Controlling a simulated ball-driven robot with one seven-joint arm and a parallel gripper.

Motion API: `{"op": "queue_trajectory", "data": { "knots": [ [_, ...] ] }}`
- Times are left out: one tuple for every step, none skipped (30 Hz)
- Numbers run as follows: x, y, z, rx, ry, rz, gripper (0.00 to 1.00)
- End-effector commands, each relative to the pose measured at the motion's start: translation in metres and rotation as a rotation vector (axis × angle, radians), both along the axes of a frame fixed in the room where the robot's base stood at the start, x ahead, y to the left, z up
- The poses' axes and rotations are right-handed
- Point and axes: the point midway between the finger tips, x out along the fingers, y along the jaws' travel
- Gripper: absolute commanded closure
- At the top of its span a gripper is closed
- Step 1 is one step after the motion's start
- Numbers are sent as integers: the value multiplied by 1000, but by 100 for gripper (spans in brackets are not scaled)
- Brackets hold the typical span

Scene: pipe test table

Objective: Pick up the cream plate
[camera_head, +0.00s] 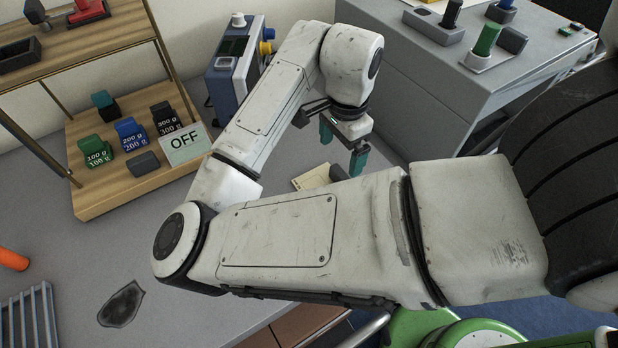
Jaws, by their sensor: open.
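A cream plate (312,178) lies flat on the grey table, below and slightly left of my gripper in the picture. Its lower part is hidden behind my arm, and small dark marks show on its face. My gripper (342,150) points down, with its two teal fingers spread apart and nothing between them. It appears to be above the table near the plate; the exact height is hard to tell.
A small dark object (338,173) is beside the plate. A wooden shelf (105,205) holds coloured weights and an OFF sign (186,145). A blue-grey instrument (232,65) stands behind my arm. A grey cabinet (430,100) stands at right.

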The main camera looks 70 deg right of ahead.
Motion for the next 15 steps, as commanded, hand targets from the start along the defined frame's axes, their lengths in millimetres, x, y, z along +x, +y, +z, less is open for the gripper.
{"op": "queue_trajectory", "data": {
  "knots": [
    [0, 0, -4, 2, 1, 2, 4],
    [0, 0, -7, 3, 2, 3, 4],
    [0, 1, -13, 3, 3, 4, 4],
    [0, 0, -17, 3, 3, 4, 4],
    [0, 1, -22, 3, 1, 3, 4],
    [0, 0, -28, 3, 2, 2, 4],
    [0, 0, -33, 3, 2, 3, 4],
    [0, 0, -37, 3, 2, 4, 4],
    [0, 0, -43, 2, 2, 4, 4],
    [0, 0, -46, 2, 2, 3, 4],
    [0, 0, -48, 2, 1, 2, 4],
    [0, -1, -51, 1, 0, 2, 4],
    [0, -1, -53, 0, 0, 1, 4],
    [0, -1, -54, 0, 0, 1, 4],
    [-1, -1, -56, 1, 1, 1, 4]
  ]
}}
